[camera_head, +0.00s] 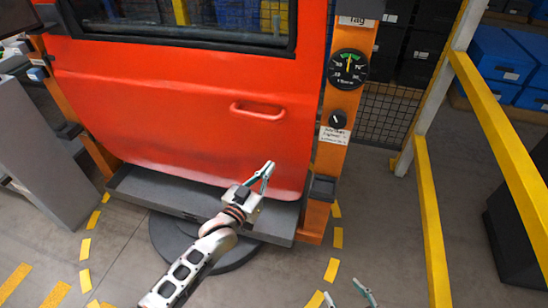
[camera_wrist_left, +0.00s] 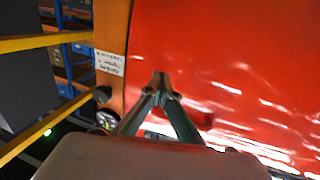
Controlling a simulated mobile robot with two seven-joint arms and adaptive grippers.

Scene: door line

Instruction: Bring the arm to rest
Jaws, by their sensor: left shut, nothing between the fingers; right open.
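My left gripper (camera_head: 268,170) is in front of the lower right part of the red door (camera_head: 160,110). Its fingertips meet and nothing is between them. In the left wrist view the shut fingers (camera_wrist_left: 160,88) point toward the red door panel (camera_wrist_left: 230,50); I cannot tell whether they touch it. The door handle (camera_head: 257,110) is above the gripper in the head view, apart from it. My right gripper (camera_head: 346,292) shows only its fingertips at the bottom edge of the head view; they are spread apart and empty.
An orange post (camera_head: 338,105) with a gauge (camera_head: 348,68) and a dark knob (camera_head: 337,118) stands right of the door. A grey tray (camera_head: 150,190) runs under the door. Yellow railings (camera_head: 500,130) stand at the right. Floor is open between post and railing.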

